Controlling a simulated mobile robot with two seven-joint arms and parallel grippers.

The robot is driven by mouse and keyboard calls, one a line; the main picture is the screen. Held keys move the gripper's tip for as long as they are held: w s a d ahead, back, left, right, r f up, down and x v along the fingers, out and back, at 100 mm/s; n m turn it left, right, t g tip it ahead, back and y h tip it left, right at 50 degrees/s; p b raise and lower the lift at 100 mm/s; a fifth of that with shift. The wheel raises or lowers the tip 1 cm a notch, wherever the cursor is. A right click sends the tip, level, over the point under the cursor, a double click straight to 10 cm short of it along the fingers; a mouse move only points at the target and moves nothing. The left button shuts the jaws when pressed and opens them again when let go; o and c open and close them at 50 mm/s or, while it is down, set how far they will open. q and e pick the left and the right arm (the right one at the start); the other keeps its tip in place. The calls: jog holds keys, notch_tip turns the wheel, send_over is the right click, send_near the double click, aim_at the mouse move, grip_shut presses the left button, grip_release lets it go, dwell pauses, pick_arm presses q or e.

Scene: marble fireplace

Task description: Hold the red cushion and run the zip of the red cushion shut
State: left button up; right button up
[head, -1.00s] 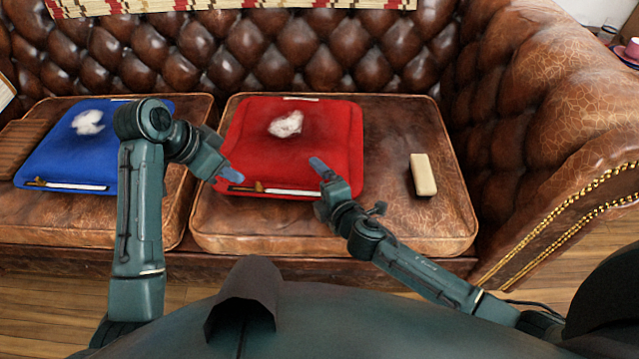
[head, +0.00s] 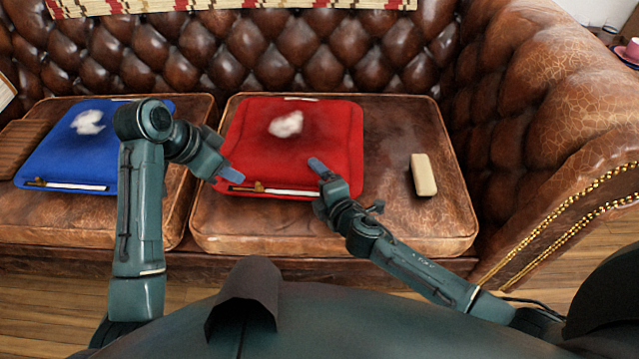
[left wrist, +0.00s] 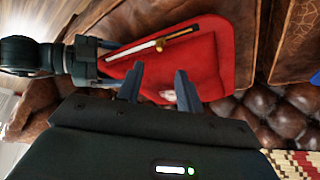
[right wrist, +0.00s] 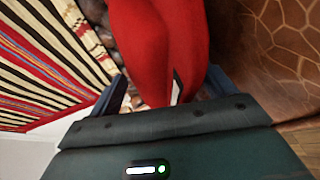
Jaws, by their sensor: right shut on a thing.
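The red cushion (head: 340,130) lies on the right seat of the sofa, with a white tuft (head: 286,124) on top. Its zip (head: 292,192) runs along the near edge. The small gold slider (head: 258,187) sits near the left end, with a white strip to its right; it also shows in the left wrist view (left wrist: 160,45). My left gripper (head: 230,175) is open and empty, over the near left part of the cushion, beside the slider. My right gripper (head: 318,165) is shut on the cushion's near right part; red cloth fills its jaws in the right wrist view (right wrist: 165,85).
A blue cushion (head: 70,150) with a similar zip and tuft lies on the left seat. A cream block (head: 422,175) lies on the right seat, right of the red cushion. The tufted backrest (head: 340,60) and right armrest (head: 540,110) bound the seat.

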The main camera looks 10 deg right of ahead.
aim_at(253, 190)
pick_arm(q)
jog(key=c, duration=0.4)
jog(key=shift+w+n, duration=0.3)
jog(key=shift+n, duration=0.6)
jog(key=c, duration=0.3)
jog(key=n, duration=0.2)
jog(key=w+n+g, duration=0.1)
jog(key=n, duration=0.2)
jog(key=shift+w+n+y, duration=0.2)
jog(key=shift+n+y, duration=0.1)
grip_shut()
jog(key=w+a+r+n+g+y, duration=0.1)
jog(key=w+a+n+g, duration=0.1)
jog(key=n, duration=0.7)
jog(key=w+a+r+n+g, duration=0.1)
jog(key=w+a+n, duration=0.1)
jog(key=n, duration=0.8)
jog(key=shift+y, duration=0.3)
jog(key=x, duration=1)
jog(key=shift+s+d+f, duration=0.1)
jog(key=shift+s+f, duration=0.15)
jog(key=shift+s, duration=0.05)
jog(key=d, duration=0.2)
jog(key=shift+s+d+r, duration=0.1)
jog(key=shift+s+d, duration=0.35)
jog(key=shift+d, duration=0.5)
